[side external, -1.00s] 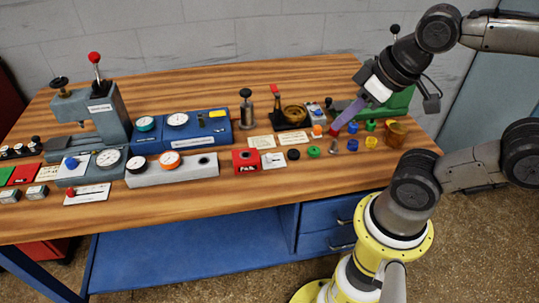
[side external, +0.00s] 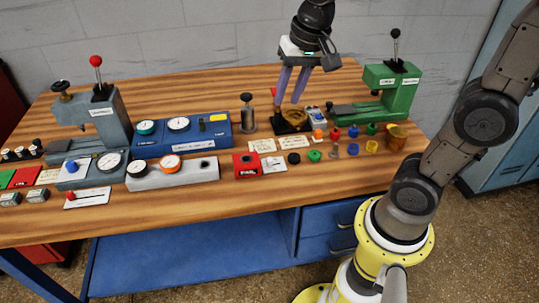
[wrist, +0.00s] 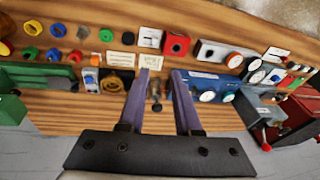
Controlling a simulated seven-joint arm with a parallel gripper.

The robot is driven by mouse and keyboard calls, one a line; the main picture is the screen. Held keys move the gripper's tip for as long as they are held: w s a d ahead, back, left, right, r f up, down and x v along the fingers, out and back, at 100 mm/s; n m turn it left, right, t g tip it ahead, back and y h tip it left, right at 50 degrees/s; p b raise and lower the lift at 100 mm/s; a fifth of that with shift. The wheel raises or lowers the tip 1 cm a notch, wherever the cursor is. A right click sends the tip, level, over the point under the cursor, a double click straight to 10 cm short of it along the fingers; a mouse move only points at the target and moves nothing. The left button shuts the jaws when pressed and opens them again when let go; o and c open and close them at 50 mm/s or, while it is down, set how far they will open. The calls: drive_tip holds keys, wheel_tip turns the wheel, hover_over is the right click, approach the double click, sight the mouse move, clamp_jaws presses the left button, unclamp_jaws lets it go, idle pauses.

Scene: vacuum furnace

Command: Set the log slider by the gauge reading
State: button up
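A white card with a red knob on a slot (side external: 87,195), which looks like the slider, lies at the front left of the bench. The knob sits near the card's left end; its scale is too small to read. A white round gauge (side external: 108,160) is on the grey-blue unit behind it. Other dials sit to the right; which gauge the task means is unclear. My gripper (side external: 289,103) points down at the back of the bench, far right of the slider, with its purple fingers apart and empty. It also shows in the wrist view (wrist: 160,73).
A brass bowl on a black base (side external: 295,116) is close by my fingers. A dark post (side external: 246,112) stands left of it. A green press (side external: 390,92) is at the right and a grey press (side external: 97,122) at the left. The bench's front strip (side external: 230,200) is clear.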

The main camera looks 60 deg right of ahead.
drive_tip(key=w+d+f+m+g, duration=0.1)
drive_tip(key=w+f+g, duration=0.1)
drive_tip(key=w+f, duration=0.2)
hover_over(269, 159)
wheel_tip(269, 159, down, 4)
drive_tip(key=shift+g, duration=0.5)
wheel_tip(269, 159, down, 14)
drive_tip(key=shift+f, duration=0.15)
clamp_jaws()
idle(1.0)
